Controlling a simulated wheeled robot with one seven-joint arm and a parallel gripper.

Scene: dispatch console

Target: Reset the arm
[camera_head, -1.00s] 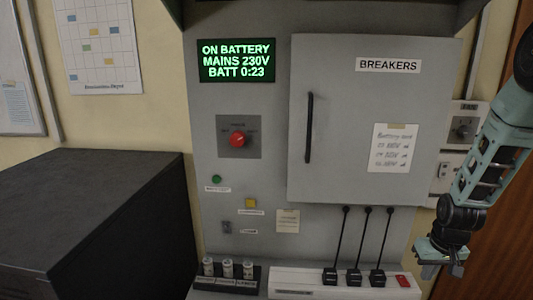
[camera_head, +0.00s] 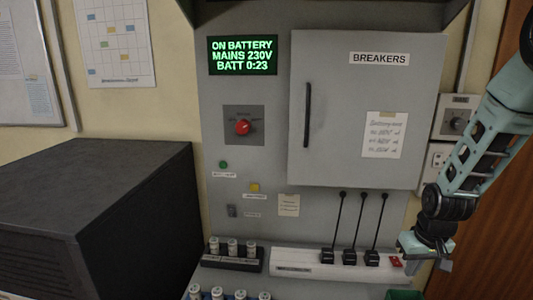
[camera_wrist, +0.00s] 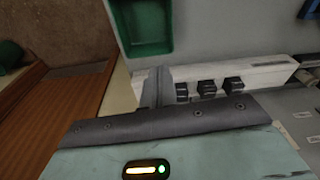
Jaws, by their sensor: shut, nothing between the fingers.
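My arm shows at the right edge of the head view, bent and hanging down beside the grey console (camera_head: 270,180). My gripper (camera_head: 428,262) is at its lower end, just right of the white strip with the black plugs. In the wrist view my gripper (camera_wrist: 156,86) has its fingers together with nothing between them. The fingers overlap the left end of the white strip (camera_wrist: 255,74) in that picture. I cannot tell whether they touch it.
A breaker cabinet (camera_head: 330,150) with a closed door is behind. A green bin (camera_wrist: 145,25) lies beyond the fingers. Three black plugs (camera_head: 350,257) with cables stand on the strip. Small cylinders (camera_head: 232,247) stand in a black rack. A dark cabinet (camera_head: 110,170) fills the left.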

